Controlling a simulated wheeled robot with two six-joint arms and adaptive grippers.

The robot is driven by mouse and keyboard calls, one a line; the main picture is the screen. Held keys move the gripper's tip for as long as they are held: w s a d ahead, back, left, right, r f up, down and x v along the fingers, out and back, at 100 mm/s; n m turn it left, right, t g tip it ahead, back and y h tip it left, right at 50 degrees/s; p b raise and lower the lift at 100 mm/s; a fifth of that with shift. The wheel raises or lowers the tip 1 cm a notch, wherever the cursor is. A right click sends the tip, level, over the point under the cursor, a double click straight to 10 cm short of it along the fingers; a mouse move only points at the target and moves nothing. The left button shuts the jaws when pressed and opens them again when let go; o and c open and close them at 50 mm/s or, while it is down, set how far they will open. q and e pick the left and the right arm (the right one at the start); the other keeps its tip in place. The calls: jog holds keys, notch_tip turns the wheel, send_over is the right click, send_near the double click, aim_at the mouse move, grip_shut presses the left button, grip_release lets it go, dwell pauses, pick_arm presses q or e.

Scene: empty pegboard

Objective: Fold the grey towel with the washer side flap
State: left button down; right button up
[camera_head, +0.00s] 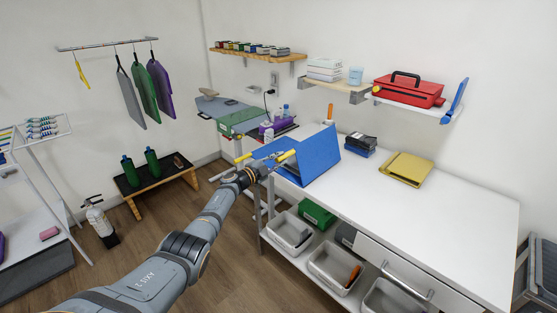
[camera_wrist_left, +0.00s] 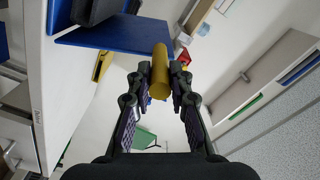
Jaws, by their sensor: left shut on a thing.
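The blue folding board (camera_head: 318,155) stands on the left end of the white table, with its large panel tilted up. Its blue panel also shows in the left wrist view (camera_wrist_left: 125,34). My left gripper (camera_head: 266,169) is at the board's left edge. In the left wrist view, my left gripper (camera_wrist_left: 160,88) is shut on a yellow cylindrical handle (camera_wrist_left: 160,65). A dark grey piece (camera_wrist_left: 98,10) lies by the blue panel there; I cannot tell if it is the grey towel. No grey towel shows clearly in the head view. My right gripper is out of view.
On the white table (camera_head: 440,215), dark boxes (camera_head: 360,143) and a yellow folder (camera_head: 407,169) sit right of the board. Grey bins (camera_head: 290,231) are below. An ironing board (camera_head: 228,115) stands behind. The table's right half is clear.

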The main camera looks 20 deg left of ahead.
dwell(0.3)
pick_arm(q)
jog(key=c, duration=1.2)
grip_release()
jog(key=v, duration=1.2)
